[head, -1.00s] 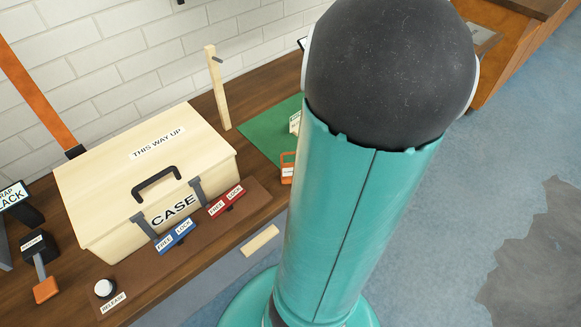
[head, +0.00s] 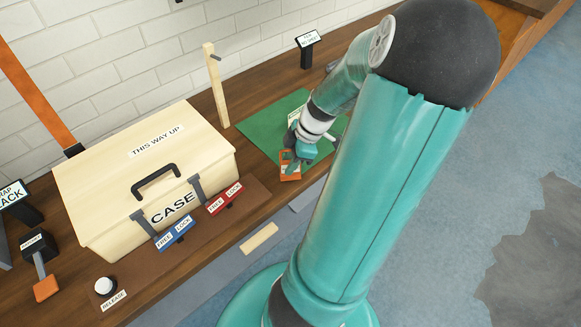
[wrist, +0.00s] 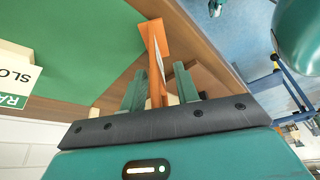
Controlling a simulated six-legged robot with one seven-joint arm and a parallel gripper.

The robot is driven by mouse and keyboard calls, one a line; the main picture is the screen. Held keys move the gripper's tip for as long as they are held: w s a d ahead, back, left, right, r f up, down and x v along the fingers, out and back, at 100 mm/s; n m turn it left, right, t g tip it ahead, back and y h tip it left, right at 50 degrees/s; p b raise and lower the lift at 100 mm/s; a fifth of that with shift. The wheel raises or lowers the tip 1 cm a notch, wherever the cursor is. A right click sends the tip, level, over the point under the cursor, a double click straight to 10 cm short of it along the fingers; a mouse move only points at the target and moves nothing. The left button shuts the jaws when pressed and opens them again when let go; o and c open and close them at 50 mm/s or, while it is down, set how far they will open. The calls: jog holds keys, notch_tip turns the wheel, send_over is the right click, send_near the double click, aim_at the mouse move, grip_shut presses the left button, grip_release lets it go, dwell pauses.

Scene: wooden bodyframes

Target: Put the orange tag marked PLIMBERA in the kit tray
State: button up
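The orange tag (head: 290,168) is at the front edge of the green mat on the bench in the head view. In the wrist view the orange tag (wrist: 156,60) stands nearly edge-on, with a pale label on its side too slanted to read. My gripper (head: 297,160) is down at the tag. In the wrist view my gripper (wrist: 160,88) has one finger on each side of the tag, with small gaps seeming to show, so it looks open around it. I cannot make out a kit tray in either view.
A closed cream case (head: 145,175) with a blue latch (head: 175,234) and a red latch (head: 225,199) stands left on the bench. A wooden post (head: 216,85) rises behind the green mat (head: 262,128). A white slot block (wrist: 15,75) is near my gripper.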

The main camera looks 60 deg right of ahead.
grip_shut()
jog(key=shift+r, duration=0.15)
